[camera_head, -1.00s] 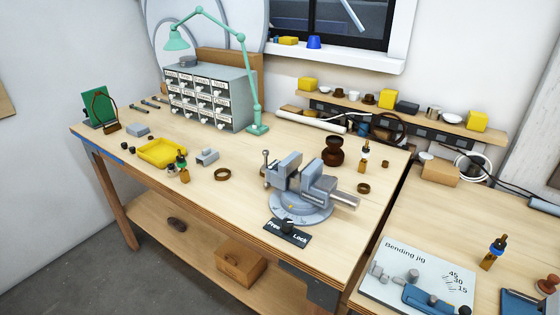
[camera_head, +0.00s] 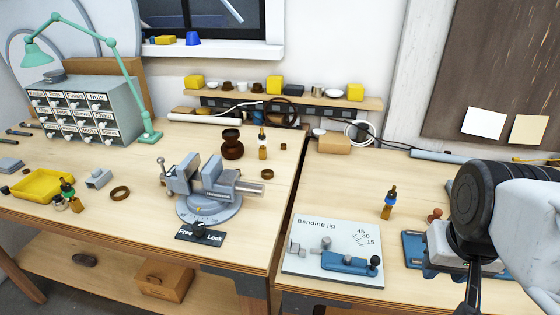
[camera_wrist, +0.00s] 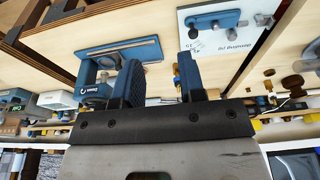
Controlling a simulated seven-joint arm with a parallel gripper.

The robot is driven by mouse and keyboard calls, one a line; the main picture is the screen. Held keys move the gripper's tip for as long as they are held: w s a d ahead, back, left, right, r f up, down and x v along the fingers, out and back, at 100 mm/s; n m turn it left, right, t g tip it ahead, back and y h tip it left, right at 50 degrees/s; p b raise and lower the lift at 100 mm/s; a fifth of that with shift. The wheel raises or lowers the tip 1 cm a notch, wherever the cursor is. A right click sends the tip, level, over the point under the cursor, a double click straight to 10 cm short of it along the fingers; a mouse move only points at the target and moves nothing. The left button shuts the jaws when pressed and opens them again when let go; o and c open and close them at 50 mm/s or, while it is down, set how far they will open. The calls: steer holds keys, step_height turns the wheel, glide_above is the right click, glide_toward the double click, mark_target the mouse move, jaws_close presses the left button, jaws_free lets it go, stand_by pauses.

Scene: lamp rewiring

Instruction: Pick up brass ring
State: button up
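Two brownish ring shapes lie on the left workbench in the head view; I cannot tell for sure which is the brass ring. The larger ring (camera_head: 120,193) lies flat left of the grey vise (camera_head: 208,190). A smaller ring (camera_head: 266,174) lies right of the vise, near the bench's right edge. My gripper shows in the wrist view (camera_wrist: 160,78) with its two dark blue fingers apart and nothing between them. In the head view my arm is at the right, over the right-hand bench, far from both rings. I cannot make out either ring in the wrist view.
A yellow tray (camera_head: 40,185), a grey block (camera_head: 98,178) and small bottles are near the larger ring.

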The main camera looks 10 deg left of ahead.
steer(key=o, duration=0.7)
steer(key=shift+c, duration=0.2)
steer(key=w+a+r+n, duration=0.1)
steer(key=w+a+n, duration=0.1)
steer(key=w+a, duration=0.45)
steer(key=w+a+r+n+g, duration=0.1)
steer(key=w+a+n, duration=0.15)
steer(key=w, duration=0.75)
steer(key=w+a+n, duration=0.2)
steer(key=w+a, duration=0.3)
steer(key=w, duration=0.3)
steer(key=w+a+f+n, duration=0.2)
steer(key=w+a+f, duration=0.2)
steer(key=w+a, duration=0.2)
steer(key=w+a+f+n+g, duration=0.1)
steer(key=w+a+f, duration=0.3)
steer(key=a, duration=0.7)
steer(key=w+a+f+n, duration=0.3)
steer(key=w+a+f, duration=0.1)
steer(key=w+a, duration=0.4)
steer(key=shift+w+a+f+g, duration=0.2)
steer(key=shift+a+g, duration=0.1)
steer(key=shift+a, duration=0.2)
steer(key=shift+f, duration=0.1)
